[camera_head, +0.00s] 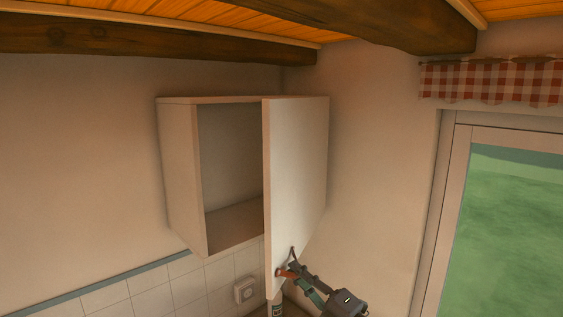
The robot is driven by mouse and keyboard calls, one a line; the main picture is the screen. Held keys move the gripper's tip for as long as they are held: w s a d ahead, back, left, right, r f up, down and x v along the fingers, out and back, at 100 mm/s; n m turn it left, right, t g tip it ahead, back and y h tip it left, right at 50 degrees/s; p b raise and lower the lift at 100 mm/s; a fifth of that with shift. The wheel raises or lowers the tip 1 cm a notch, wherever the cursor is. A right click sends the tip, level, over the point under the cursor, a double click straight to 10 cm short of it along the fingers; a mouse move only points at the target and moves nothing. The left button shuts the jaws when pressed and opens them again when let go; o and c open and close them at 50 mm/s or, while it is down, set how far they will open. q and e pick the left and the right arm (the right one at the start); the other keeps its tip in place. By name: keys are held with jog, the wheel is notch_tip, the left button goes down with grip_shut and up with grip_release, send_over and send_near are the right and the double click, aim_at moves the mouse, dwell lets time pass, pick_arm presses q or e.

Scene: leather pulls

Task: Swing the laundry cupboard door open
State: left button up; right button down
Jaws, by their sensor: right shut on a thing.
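The white laundry cupboard (180,170) hangs on the wall in the head view. Its door (297,170) is hinged on the right and stands swung well out, so the left part of the inside shows, and it looks empty. A brown leather pull (281,272) sits low on the door near its free edge. My right gripper (288,267) comes in from the lower right and is shut on the leather pull. The fingers partly hide the pull. My left gripper is not in view.
A window (515,220) with a checked valance (490,82) is on the right. Dark beams (130,45) cross the ceiling above the cupboard. A wall socket (245,290) and the top of a bottle (275,308) show below. The space left of the door is clear.

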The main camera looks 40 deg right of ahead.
jog(key=shift+s+a+r, duration=0.15)
jog(key=shift+s+r, duration=0.1)
jog(key=shift+r, duration=0.25)
jog(key=s+d+p, duration=0.4)
jog(key=s+d, duration=0.2)
jog(key=s, duration=0.1)
jog(key=c, duration=2.3)
grip_release()
jog(key=shift+s, duration=0.1)
jog(key=o, duration=0.4)
jog(key=shift+s+a, duration=0.2)
jog(key=shift+c, duration=0.2)
jog(key=shift+o, duration=0.7)
jog(key=shift+f, duration=0.1)
jog(key=shift+w+d+f, duration=0.15)
jog(key=shift+d, duration=0.05)
